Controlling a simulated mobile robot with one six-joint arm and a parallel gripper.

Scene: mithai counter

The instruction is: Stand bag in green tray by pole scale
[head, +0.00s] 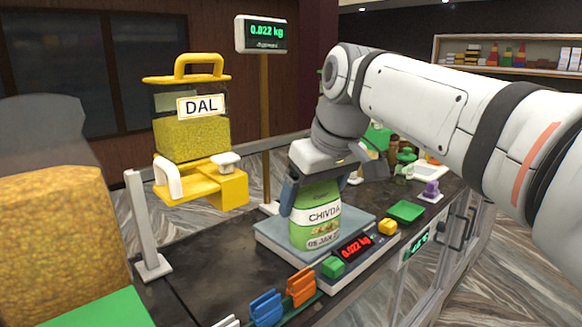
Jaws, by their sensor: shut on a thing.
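The green and white bag labelled CHIVDA (318,215) is upright at the pan of the pole scale (263,237). I cannot tell whether its full weight rests on the pan. My gripper (316,190) comes down from above and is shut on the bag's upper part, hiding its top. The scale's front display and its pole display (263,34) both read 0.022 kg. A small, empty-looking green tray (406,211) lies on the counter just right of the scale.
A DAL dispenser (190,130) with yellow fittings stands left of the scale. A large golden-filled container (50,240) is at the near left. Blue and orange clips (266,306) and green and yellow blocks (388,227) line the front. A purple item (431,189) sits farther right.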

